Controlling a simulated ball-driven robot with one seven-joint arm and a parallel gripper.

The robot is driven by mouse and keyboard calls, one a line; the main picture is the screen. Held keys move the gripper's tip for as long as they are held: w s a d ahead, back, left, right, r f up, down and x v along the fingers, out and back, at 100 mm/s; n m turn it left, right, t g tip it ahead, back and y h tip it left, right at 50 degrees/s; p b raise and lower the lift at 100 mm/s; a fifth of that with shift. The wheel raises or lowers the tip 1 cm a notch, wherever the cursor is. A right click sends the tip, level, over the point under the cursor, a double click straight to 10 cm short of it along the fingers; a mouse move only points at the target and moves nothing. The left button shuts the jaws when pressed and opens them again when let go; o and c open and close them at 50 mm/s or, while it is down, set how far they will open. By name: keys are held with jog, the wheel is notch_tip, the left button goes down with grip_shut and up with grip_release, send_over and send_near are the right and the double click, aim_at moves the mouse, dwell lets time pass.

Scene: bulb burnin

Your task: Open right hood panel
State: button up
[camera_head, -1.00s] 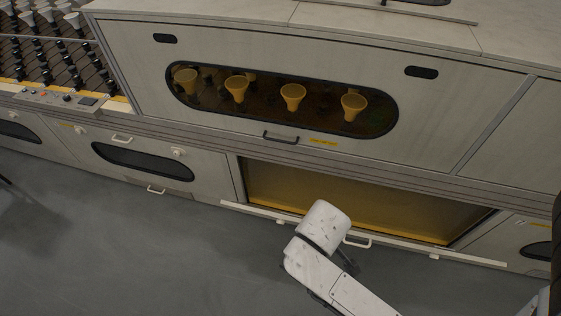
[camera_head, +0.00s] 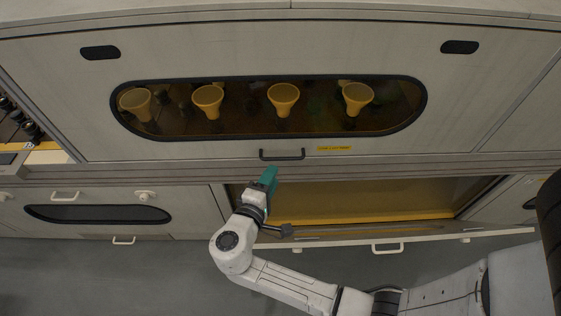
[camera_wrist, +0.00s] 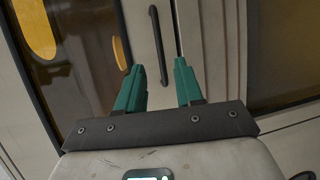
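The hood panel (camera_head: 220,60) is a large pale grey panel, closed, with a long dark window (camera_head: 240,125) showing several yellow bulbs. Its black bar handle (camera_head: 282,155) sits at the panel's lower edge; it also shows in the wrist view (camera_wrist: 162,45), beyond and between the fingertips. My gripper (camera_head: 270,176) is just below and left of the handle in the head view, apart from it as far as I can see. In the wrist view its two green fingers (camera_wrist: 157,75) are spread with nothing between them.
Below the hood, a lower compartment (camera_head: 370,200) stands open, its yellow-edged inside showing. Its pale lowered door (camera_head: 420,241) with a white handle (camera_head: 387,249) juts out near my arm. Closed lower panels (camera_head: 190,190) flank it. Grey floor (camera_head: 90,270) is clear at left.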

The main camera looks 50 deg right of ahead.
jog(key=x, duration=0.7)
jog(key=shift+d, duration=0.2)
jog(key=shift+f, duration=0.1)
grip_shut()
dwell(1.1)
